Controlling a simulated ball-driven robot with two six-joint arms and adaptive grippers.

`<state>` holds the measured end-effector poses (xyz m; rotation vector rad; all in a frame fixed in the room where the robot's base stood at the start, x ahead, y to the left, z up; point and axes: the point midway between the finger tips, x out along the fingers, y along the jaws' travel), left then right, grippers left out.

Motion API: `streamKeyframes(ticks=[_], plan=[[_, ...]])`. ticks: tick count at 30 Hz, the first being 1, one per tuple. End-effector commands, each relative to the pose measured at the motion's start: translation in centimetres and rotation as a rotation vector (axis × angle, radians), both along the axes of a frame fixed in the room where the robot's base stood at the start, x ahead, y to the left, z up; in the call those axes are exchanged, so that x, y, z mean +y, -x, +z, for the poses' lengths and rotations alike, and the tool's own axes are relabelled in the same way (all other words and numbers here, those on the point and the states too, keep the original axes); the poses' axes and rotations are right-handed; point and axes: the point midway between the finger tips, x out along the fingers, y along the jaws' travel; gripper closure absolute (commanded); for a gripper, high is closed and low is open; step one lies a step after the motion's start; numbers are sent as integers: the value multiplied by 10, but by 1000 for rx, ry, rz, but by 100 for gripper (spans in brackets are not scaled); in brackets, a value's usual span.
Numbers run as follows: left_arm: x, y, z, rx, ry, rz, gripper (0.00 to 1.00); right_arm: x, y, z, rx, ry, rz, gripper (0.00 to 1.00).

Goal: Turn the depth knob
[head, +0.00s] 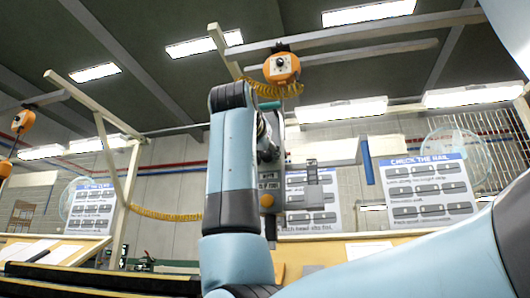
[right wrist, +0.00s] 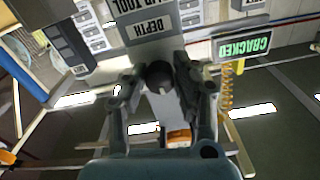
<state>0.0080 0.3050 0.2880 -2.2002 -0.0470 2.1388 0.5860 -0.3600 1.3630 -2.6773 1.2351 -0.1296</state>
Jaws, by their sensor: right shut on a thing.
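The depth knob (right wrist: 160,76) is a dark round knob in the right wrist view, below a grey plate lettered DEPTH (right wrist: 143,28), which appears upside down. My right gripper (right wrist: 158,80) has a finger on each side of the knob and is shut on it. In the head view my right gripper (head: 267,142) is at the upper part of the hanging grey tool (head: 295,185); the knob is hidden there. My left gripper is not in view.
An orange balancer (head: 281,67) with a yellow coiled hose hangs above. Instruction boards, one headed CHECK THE NAIL (head: 428,190), stand behind. A beam (head: 370,31) runs overhead.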

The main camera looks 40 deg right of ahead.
Motion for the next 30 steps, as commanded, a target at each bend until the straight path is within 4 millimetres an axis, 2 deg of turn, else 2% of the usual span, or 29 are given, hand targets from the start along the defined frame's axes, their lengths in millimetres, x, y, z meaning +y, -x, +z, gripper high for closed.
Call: streamKeyframes(ticks=[8,11,19,30], plan=[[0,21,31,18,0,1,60,0,1,7,138,118,1,100],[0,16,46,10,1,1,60,0,1,7,208,177,1,100],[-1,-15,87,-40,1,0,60,0,1,8,404,345,1,100],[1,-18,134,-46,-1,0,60,0,1,6,632,541,1,100]])
